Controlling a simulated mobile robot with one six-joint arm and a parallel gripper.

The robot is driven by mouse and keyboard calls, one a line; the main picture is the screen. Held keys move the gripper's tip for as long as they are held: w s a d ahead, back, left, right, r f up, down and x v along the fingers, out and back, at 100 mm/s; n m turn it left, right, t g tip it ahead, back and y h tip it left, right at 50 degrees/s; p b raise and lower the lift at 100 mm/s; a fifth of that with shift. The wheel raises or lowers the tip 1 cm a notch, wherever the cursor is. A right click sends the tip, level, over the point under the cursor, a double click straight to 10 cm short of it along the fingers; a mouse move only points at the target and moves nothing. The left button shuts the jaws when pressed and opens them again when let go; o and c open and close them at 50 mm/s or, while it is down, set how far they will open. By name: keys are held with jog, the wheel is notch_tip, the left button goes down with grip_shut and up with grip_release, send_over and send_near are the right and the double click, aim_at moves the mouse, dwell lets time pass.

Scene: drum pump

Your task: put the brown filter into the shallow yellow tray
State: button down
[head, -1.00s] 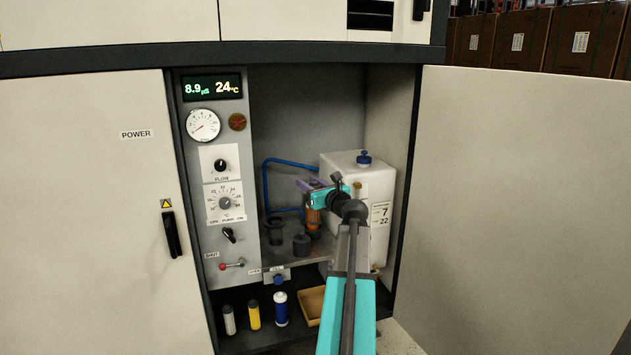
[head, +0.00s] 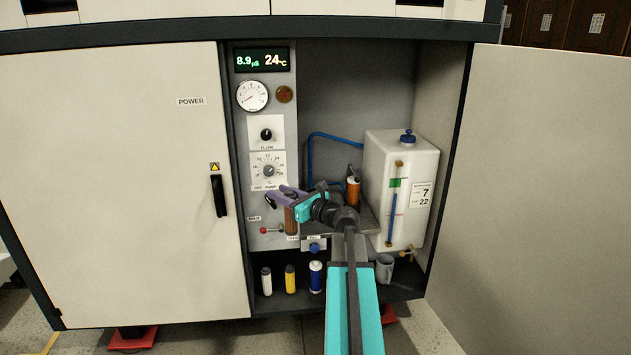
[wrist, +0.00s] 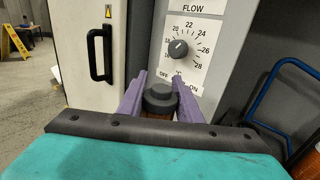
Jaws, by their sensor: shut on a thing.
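My gripper (head: 287,200) is shut on the brown filter (head: 291,221), which hangs roughly upright in front of the control panel. In the wrist view, the filter's dark grey cap (wrist: 160,97) sits between the purple fingers, with a little brown showing beneath it. The shallow yellow tray is not visible now; my arm covers the cabinet floor to the right of the blue cylinder, where the tray showed earlier.
White (head: 267,281), yellow (head: 290,279) and blue (head: 316,277) cylinders stand on the cabinet floor. A grey mug (head: 384,268) stands to their right. A white tank (head: 400,190) and an orange cylinder (head: 353,192) are behind. The open door (head: 550,180) bounds the right.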

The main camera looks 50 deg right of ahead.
jog(key=w+a+f+n+g+y, duration=0.15)
jog(key=a+y, duration=0.25)
jog(key=a, duration=0.7)
jog(key=w+a+f+n+g+y, duration=0.1)
jog(key=w+a+f+n+y, duration=0.15)
jog(key=a, duration=0.85)
jog(key=s+a+f+n+g+y, duration=0.1)
jog(key=s+a+n+g+y, duration=0.1)
jog(key=a, duration=0.9)
jog(key=s+a+f+n+g+y, duration=0.2)
jog(key=s+a+n+g+y, duration=0.1)
jog(key=a, duration=0.8)
jog(key=shift+s+a+n+y, duration=0.35)
jog(key=shift+n+y, duration=0.25)
jog(key=shift+y, duration=0.45)
jog(key=shift+f, duration=0.1)
